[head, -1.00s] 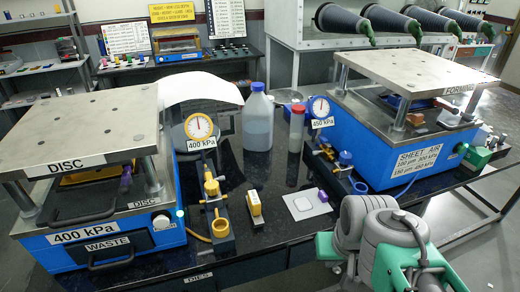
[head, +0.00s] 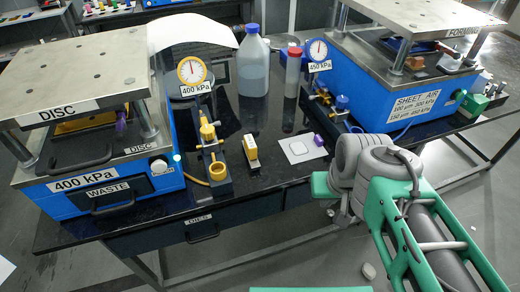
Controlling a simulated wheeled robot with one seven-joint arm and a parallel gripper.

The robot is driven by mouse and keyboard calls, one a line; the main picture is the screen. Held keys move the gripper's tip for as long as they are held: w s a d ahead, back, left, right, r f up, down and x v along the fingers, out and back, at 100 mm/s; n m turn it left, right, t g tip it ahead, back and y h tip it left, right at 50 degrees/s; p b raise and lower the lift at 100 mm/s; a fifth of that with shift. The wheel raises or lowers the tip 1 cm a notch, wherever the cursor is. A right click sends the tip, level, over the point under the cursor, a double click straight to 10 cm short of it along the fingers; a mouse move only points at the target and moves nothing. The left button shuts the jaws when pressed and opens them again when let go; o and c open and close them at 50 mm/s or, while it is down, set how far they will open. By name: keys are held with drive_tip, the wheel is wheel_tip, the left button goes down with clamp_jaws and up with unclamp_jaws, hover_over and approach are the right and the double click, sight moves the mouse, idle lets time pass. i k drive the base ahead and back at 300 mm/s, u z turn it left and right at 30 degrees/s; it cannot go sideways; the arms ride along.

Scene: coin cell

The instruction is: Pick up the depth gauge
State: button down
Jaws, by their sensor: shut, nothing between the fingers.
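I cannot pick out the depth gauge with certainty. A small upright yellow block with a white face and dark base (head: 250,152) stands on the black bench (head: 272,185). To its right, a small purple piece (head: 319,139) lies by a white sheet with a pale square (head: 299,148). My arm shows at the lower right, with its grey joints and green links in front of the bench's near edge. My gripper's fingers are not in view.
The blue disc press (head: 120,190) stands on the left and the blue sheet-forming press (head: 385,95) on the right. Dial gauges (head: 192,70) (head: 318,50), a clear jug (head: 253,65) and a red-capped bottle (head: 292,75) stand between them.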

sight(249, 147)
drive_tip(key=u, duration=4.3)
drive_tip(key=k, duration=0.65)
drive_tip(key=z, duration=0.95)
